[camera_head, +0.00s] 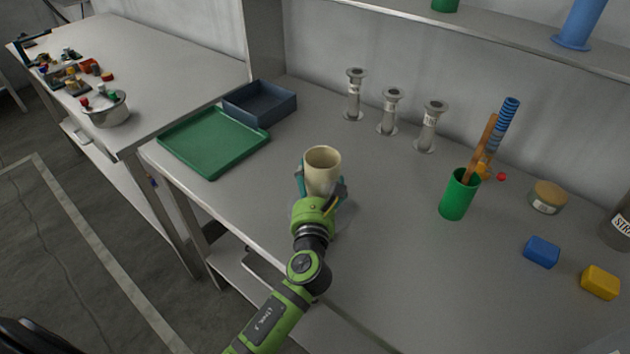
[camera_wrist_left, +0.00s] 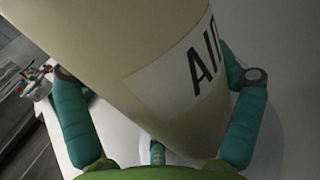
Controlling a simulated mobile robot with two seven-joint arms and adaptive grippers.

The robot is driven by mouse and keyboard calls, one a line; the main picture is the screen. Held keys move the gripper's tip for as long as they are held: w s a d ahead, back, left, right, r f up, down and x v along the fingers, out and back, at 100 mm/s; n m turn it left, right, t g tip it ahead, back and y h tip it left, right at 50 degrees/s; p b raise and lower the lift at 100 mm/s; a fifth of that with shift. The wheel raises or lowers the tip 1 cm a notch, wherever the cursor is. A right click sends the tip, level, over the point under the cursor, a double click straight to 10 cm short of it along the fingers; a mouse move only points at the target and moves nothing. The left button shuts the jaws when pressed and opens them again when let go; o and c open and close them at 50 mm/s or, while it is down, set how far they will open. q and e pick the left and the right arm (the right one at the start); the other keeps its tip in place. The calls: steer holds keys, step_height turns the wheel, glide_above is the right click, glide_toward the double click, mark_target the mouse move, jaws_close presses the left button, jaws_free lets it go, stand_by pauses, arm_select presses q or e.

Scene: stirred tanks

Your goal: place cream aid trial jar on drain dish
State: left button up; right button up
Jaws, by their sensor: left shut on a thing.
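The cream jar (camera_head: 322,168) is upright over the near middle of the bench. My left gripper (camera_head: 321,190) is shut around it. In the left wrist view the jar (camera_wrist_left: 120,60) fills the middle between the teal fingers, and its white label shows the letters "AI"; the rest of the label is out of sight. I cannot tell whether the jar's base touches the bench. No dish is clearly marked as the drain dish; a shallow green tray (camera_head: 213,141) lies empty to the left of the jar. My right gripper is not in view.
A dark blue bin (camera_head: 260,103) stands behind the tray. Several grey metal cylinders (camera_head: 388,112) stand along the wall. A green cup (camera_head: 459,195) with tall sticks, a lidded jar (camera_head: 548,197), a blue block (camera_head: 541,251) and a yellow block (camera_head: 600,282) are at right.

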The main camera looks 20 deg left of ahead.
arm_select(q)
steer(key=o, duration=0.9)
steer(key=shift+w+a+f, duration=0.1)
steer(key=shift+a, duration=0.05)
steer(key=shift+r, duration=0.2)
steer(key=b+v, duration=0.1)
steer(key=v, duration=1)
steer(key=shift+s+r, duration=0.1)
steer(key=shift+s, duration=0.4)
